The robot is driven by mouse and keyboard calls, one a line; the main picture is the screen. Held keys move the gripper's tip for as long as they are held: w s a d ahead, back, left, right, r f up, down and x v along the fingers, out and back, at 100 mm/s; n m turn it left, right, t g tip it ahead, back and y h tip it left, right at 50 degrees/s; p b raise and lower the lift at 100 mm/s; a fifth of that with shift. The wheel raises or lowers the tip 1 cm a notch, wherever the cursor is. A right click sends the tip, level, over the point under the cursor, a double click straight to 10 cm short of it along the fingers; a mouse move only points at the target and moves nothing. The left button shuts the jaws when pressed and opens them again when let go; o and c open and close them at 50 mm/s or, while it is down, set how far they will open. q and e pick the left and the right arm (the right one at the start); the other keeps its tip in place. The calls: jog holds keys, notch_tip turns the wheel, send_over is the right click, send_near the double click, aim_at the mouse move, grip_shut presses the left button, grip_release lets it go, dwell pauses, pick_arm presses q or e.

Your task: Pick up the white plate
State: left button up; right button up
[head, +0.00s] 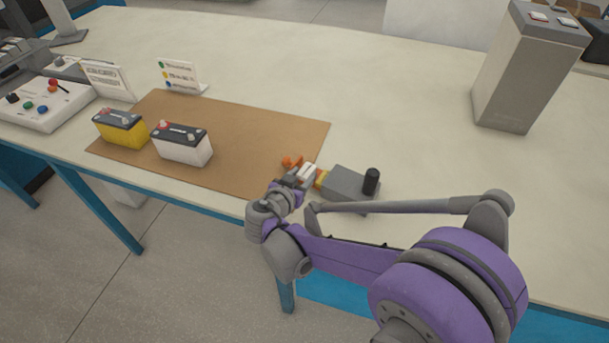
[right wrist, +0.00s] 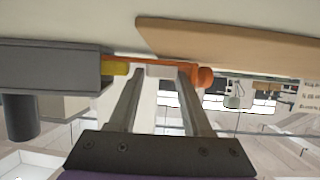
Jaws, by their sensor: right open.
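The white plate (head: 308,171) is a small pale piece at the front edge of the table, between a yellow piece and an orange knob. In the right wrist view, a white piece (right wrist: 160,71) that looks like it shows between my fingertips. My right gripper (head: 297,178) is open at the plate; in the wrist view its two fingers (right wrist: 160,78) stand on either side of the white piece. I cannot tell whether they touch it. The fingers partly hide the plate in the head view. My left gripper is not in view.
A grey block (head: 345,183) with a black knob (head: 371,181) sits right of the plate. The orange knob (head: 291,161) is close by. A brown mat (head: 245,145) holds a yellow battery (head: 121,130) and a white battery (head: 183,147). The table's middle is clear.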

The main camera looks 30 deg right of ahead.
grip_shut()
dwell(0.5)
